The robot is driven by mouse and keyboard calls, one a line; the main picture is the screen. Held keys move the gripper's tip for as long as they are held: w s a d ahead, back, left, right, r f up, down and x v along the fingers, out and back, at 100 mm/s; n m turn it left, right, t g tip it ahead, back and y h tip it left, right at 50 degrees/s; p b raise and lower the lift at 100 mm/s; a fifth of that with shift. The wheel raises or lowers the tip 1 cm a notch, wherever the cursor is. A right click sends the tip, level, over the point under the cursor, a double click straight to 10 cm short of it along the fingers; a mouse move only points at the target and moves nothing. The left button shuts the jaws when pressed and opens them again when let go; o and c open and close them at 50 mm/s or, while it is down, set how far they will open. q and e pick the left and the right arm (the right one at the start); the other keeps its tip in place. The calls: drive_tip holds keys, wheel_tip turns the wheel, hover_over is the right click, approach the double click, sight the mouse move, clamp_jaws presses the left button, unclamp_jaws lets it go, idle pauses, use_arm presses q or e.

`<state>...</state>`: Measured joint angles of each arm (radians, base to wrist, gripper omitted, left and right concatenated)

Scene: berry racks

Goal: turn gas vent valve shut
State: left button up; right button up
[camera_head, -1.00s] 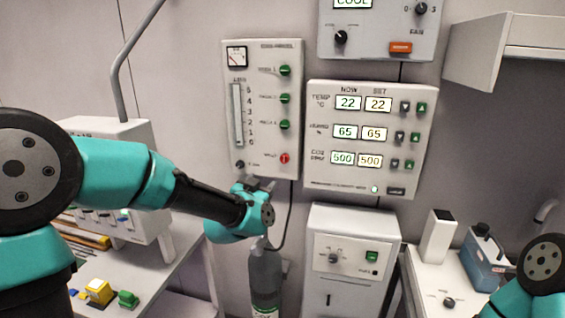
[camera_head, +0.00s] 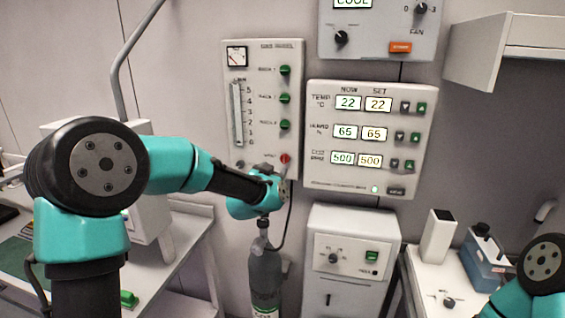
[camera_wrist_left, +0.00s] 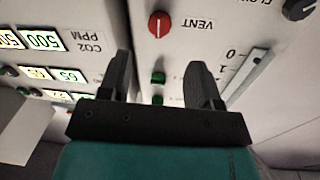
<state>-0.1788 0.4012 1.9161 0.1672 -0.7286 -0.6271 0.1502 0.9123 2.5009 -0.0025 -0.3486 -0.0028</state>
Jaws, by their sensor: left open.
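The vent valve is a red knob (camera_head: 285,158) at the bottom right of the gas panel (camera_head: 236,152). In the left wrist view the red knob (camera_wrist_left: 159,24) shows beside the upside-down label VENT, with a pale line running roughly up and down on it. My left gripper (camera_head: 272,170) is just below the knob in the head view. In the left wrist view my left gripper (camera_wrist_left: 158,62) is open and empty. The knob lies beyond its fingertips, in line with the gap between them, and apart from them. My right gripper is out of view.
Several green knobs (camera_head: 285,98) line the panel above the red one, with a flow tube (camera_head: 237,113) to their left. The display panel (camera_head: 322,172) adjoins on the right. A gas cylinder (camera_head: 265,270) with a hose stands below my left gripper.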

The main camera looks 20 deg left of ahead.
sight(284, 159)
use_arm(q)
drive_tip(key=w, duration=0.8)
drive_tip(key=shift+w+d, duration=0.15)
drive_tip(key=shift+d, duration=0.15)
drive_tip(key=c, duration=0.9)
drive_tip(key=shift+c, duration=0.2)
